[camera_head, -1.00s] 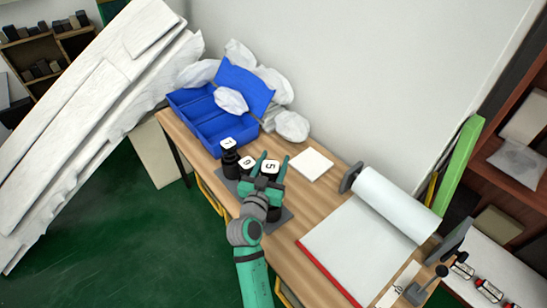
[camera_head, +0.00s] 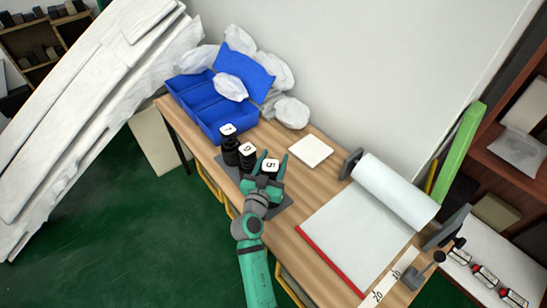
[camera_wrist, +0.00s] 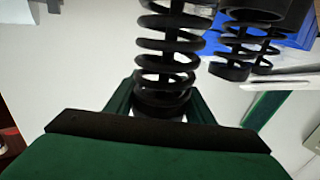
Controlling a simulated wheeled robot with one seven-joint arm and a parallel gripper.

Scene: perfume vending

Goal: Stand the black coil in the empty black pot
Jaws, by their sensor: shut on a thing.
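A black coil (camera_wrist: 165,60) stands upright between the green fingers of my gripper (camera_wrist: 160,100) in the wrist view, and the gripper is shut on it low down. In the head view my gripper (camera_head: 271,168) is at the near end of a row of black pieces with a white top marked 5 (camera_head: 271,164) between its fingers. Two similar black pieces, with tops marked 1 (camera_head: 228,130) and 9 or 6 (camera_head: 247,149), stand beyond it. Black coils (camera_wrist: 238,45) under a dark cylinder (camera_wrist: 256,8) show at the wrist view's upper right. I cannot make out an empty pot.
A grey mat (camera_head: 283,204) lies partly under my gripper on the wooden table (camera_head: 300,178). A blue box (camera_head: 200,105) with white bags stands behind. A white pad (camera_head: 311,151) and a paper roll (camera_head: 394,190) lie to the right.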

